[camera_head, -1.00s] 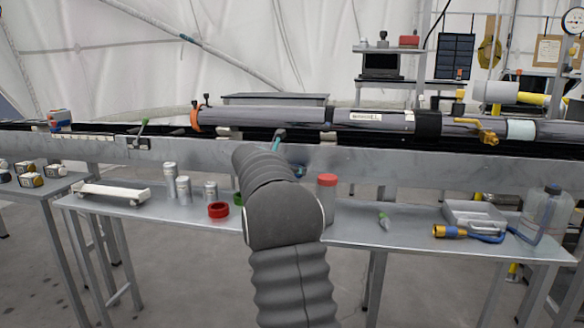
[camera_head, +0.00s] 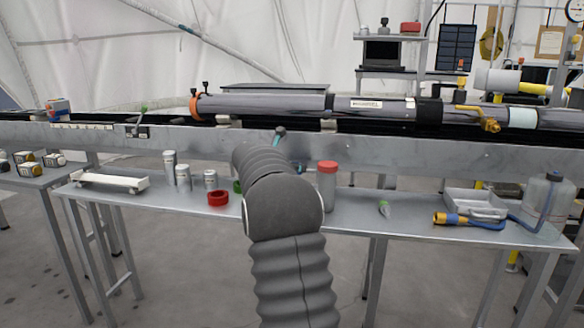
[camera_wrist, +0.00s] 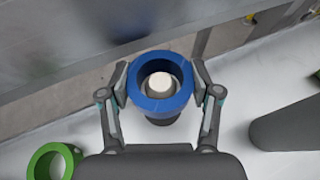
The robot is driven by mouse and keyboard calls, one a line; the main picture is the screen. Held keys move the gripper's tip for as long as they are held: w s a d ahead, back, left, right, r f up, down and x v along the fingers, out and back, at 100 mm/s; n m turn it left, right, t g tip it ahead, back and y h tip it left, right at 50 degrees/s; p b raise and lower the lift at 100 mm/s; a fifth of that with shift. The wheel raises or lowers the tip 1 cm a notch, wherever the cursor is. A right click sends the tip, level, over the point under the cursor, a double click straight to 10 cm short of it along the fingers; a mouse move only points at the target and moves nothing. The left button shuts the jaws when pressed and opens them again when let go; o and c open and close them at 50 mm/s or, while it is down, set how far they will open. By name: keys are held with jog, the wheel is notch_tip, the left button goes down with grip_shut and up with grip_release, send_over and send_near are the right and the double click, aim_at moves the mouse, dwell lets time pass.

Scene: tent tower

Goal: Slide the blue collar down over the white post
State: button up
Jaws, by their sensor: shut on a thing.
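In the wrist view, the blue collar (camera_wrist: 135,88) is held between the two fingers of my gripper (camera_wrist: 161,88). The round pale top of the white post (camera_wrist: 160,82) shows inside the collar's hole, with a dark ring around it. A dark round part shows just below the collar's lower edge. From this angle I cannot tell whether the collar is around the post or still above its top. In the head view, my arm hides the gripper, the collar and the post.
A green ring (camera_wrist: 40,165) lies left of my gripper; a red ring (camera_head: 218,199) is further left on the bench (camera_head: 410,222). Grey cylinders (camera_head: 183,178) stand beyond it. A red-capped jar (camera_head: 327,190) stands close right of my arm. A metal beam (camera_head: 400,160) runs behind.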

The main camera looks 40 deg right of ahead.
jog(key=shift+f+b, duration=1.85)
jog(key=shift+f, duration=1.05)
jog(key=o, duration=1.3)
jog(key=shift+a, duration=0.1)
jog(key=v, duration=1.1)
jog(key=shift+a+r, duration=0.1)
jog(key=shift+a, duration=0.05)
jog(key=shift+s+a+r, duration=0.1)
jog(key=shift+a, duration=0.15)
